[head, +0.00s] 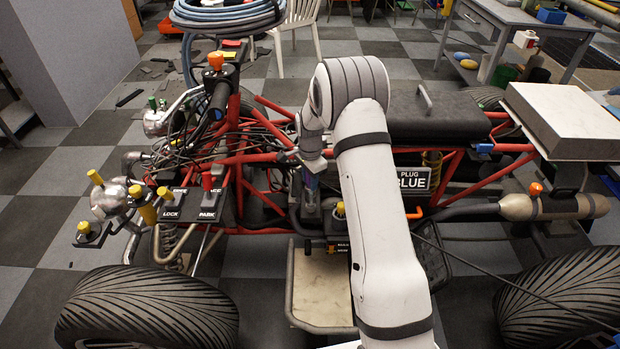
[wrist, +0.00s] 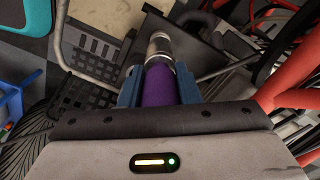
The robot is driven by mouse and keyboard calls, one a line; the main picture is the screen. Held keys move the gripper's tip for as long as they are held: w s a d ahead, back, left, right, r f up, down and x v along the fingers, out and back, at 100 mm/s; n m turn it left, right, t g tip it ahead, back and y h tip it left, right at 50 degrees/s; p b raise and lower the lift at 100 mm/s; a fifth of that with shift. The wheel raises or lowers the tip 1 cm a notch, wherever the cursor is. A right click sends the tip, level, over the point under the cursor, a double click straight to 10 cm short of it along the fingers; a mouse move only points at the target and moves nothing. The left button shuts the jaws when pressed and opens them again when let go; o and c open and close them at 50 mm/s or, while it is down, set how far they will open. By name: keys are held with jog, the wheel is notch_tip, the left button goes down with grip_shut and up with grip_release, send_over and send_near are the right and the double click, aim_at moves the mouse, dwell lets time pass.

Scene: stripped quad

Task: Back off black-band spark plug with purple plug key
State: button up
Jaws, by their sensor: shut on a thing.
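The purple plug key (wrist: 159,84) is in my gripper (wrist: 157,88), between its two blue finger pads in the wrist view. Its metal socket end (wrist: 160,46) points away from my gripper, toward the quad's lower parts. In the head view my gripper (head: 311,172) hangs down beside the engine area, left of my pale forearm, with a bit of purple showing at it. I cannot make out the black-band spark plug in either view. I cannot tell whether the socket touches anything.
Red frame tubes (head: 270,150) and cables crowd the left side. A beige footboard (head: 322,290) lies below. LOCK and PARK levers (head: 208,182) stand at the left. A large tyre (head: 150,310) is at front left.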

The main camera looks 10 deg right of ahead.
jog(key=shift+f+b, duration=0.8)
jog(key=shift+f, duration=0.55)
jog(key=shift+n, duration=1.2)
jog(key=shift+n, duration=1.1)
jog(key=shift+n, duration=1.2)
jog(key=shift+n, duration=1.1)
